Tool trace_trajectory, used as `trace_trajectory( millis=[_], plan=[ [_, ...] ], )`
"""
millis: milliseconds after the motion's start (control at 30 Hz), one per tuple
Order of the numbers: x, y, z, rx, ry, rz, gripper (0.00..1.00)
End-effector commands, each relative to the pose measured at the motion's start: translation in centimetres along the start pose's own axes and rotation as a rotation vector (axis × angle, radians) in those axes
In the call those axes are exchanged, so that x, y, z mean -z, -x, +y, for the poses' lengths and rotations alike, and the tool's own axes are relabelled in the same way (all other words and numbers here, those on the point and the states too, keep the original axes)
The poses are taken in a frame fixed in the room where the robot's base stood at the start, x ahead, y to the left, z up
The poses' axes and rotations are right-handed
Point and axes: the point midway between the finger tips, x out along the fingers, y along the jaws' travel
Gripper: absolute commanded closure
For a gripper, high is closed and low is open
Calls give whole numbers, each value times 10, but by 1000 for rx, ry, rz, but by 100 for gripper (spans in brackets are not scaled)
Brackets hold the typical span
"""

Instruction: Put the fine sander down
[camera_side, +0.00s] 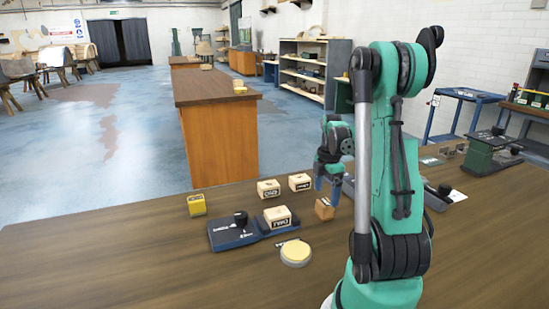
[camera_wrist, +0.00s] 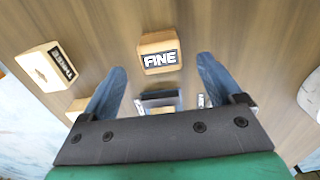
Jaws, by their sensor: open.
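The fine sander is a small wooden block (camera_side: 325,209) on the table below my gripper in the side view. In the wrist view its black label reads FINE, and the fine sander (camera_wrist: 160,50) lies between and slightly beyond my fingertips, with gaps on both sides. My gripper (camera_side: 328,193) points down just above and beside the block in the side view. It also shows in the wrist view (camera_wrist: 161,66), where its two blue fingers are spread apart and hold nothing. Whether the block's underside rests fully on the table is hard to tell.
Several labelled pale blocks stand to the left, including one (camera_side: 268,189) and another (camera_side: 299,182). The left part of the wooden table (camera_side: 90,255) is clear.

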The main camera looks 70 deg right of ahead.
Motion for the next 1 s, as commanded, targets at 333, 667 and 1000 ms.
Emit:
trace_trajectory(
  millis=[333,667,1000],
  plan=[
    [0,56,0,1,0,0,14],
    [55,77,3,-87,-90,-9,14],
    [241,90,-67,-329,-546,344,14]
  ],
)
